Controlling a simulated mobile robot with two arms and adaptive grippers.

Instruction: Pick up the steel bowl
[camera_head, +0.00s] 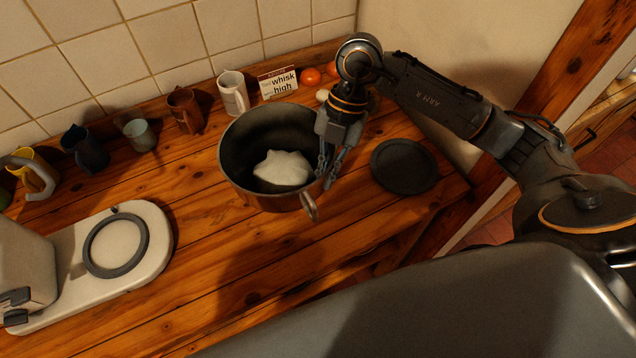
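The steel bowl (243,150) stands on the wooden counter in the middle of the head view. It is wide and dark inside, with a handle (310,207) at its front right and a white, soft-looking mass (283,168) in it. My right gripper (326,178) points down at the bowl's right rim, with its fingers close to the rim. One finger looks to be on the inner side and one on the outer side. Whether they press on the rim cannot be told. My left gripper is not in view.
A round dark lid or plate (404,166) lies right of the bowl. Mugs, a white one (233,92) among them, a small card (278,82) and red round items (311,76) line the tiled wall. A pale mixer base (154,262) stands at left. Counter is clear in front of the bowl.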

